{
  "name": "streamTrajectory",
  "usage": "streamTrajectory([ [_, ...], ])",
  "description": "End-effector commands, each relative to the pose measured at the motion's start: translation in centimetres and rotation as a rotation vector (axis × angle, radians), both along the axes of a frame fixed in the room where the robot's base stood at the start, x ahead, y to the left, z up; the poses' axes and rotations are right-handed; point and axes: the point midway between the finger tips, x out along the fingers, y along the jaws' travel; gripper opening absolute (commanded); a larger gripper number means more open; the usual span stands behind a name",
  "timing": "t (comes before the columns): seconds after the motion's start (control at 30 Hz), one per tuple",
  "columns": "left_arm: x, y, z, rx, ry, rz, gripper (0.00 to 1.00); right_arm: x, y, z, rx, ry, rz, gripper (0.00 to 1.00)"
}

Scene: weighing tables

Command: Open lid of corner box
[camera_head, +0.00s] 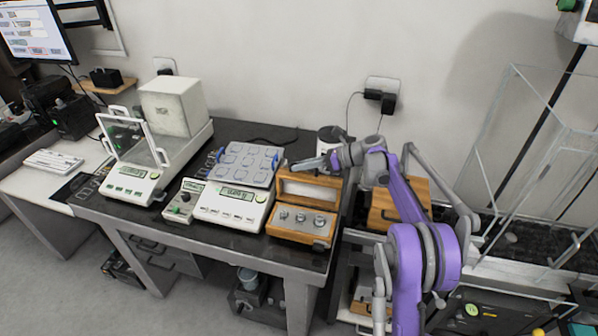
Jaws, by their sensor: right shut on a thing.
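A small wooden box (300,238) stands at the front right corner of the dark table. Its lid (309,188) is raised at the back, with the pale inside facing forward. Several metal weights sit in the base. My right gripper (312,163) is at the top edge of the raised lid, with its purple and grey arm reaching in from the right. It is shut on the lid; the fingertips are small and partly hard to make out. My left gripper is not in view.
A balance with a flat pan (245,163) stands just left of the box. Further left is a balance with a glass door (128,145). Another wooden box (385,212) is to the right, partly behind my arm.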

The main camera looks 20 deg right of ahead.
Motion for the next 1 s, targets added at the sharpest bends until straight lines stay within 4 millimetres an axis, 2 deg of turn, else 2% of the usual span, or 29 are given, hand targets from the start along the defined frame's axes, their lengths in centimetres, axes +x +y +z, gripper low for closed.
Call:
streamTrajectory([
  [0.3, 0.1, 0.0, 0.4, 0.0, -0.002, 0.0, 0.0, 1.6, -1.0, -0.7, 0.076, 0.114, 0.004, 0.0],
  [0.9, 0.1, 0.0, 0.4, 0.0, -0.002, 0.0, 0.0, 1.9, -1.2, -1.0, 0.094, 0.141, 0.005, 0.0],
  [0.93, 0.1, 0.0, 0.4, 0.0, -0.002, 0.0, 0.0, 1.9, -1.2, -1.0, 0.094, 0.141, 0.005, 0.21],
  [1.0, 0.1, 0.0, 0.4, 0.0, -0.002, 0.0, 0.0, 1.9, -1.2, -1.0, 0.094, 0.141, 0.005, 0.34],
])
